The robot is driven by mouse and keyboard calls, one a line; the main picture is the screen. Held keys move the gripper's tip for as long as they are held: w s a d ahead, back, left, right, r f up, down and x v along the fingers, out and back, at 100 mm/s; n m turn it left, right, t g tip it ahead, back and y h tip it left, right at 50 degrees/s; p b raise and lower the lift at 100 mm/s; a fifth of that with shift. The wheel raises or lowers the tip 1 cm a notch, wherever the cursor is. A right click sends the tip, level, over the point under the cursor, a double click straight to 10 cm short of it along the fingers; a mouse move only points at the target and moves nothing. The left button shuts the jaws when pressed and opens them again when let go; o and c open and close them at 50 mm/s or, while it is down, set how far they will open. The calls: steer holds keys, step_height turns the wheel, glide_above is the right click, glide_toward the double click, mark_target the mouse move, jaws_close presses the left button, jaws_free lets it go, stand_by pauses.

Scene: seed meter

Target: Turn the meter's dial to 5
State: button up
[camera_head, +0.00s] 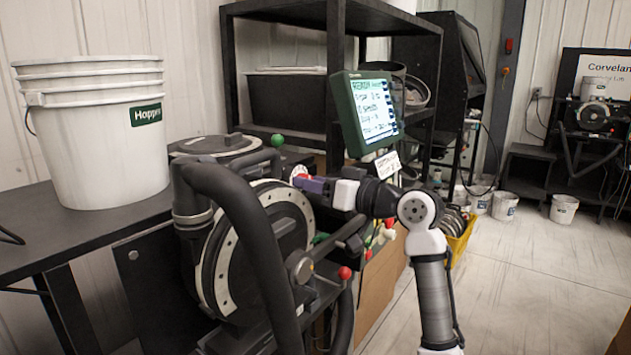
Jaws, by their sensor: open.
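The seed meter (222,262) stands at the left centre, a dark round housing with a pale ring dotted with holes. A small red and white round part (299,172) shows at its upper right edge; it may be the dial, but its numbers are too small to read. My gripper (303,183) is open, right at this small part and largely seen from the side. My arm reaches in from the lower right. I cannot tell whether the fingers touch the part or stand around it.
A thick black curved tube (250,225) crosses in front of the meter. A green-framed screen (368,112) stands just above my wrist. A white bucket (95,135) stands on the dark table (100,220) at left.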

steer(key=c, duration=1)
steer(key=shift+r+m+p, duration=0.1)
steer(key=shift+m+p, duration=5.1)
steer(key=shift+m, duration=0.8)
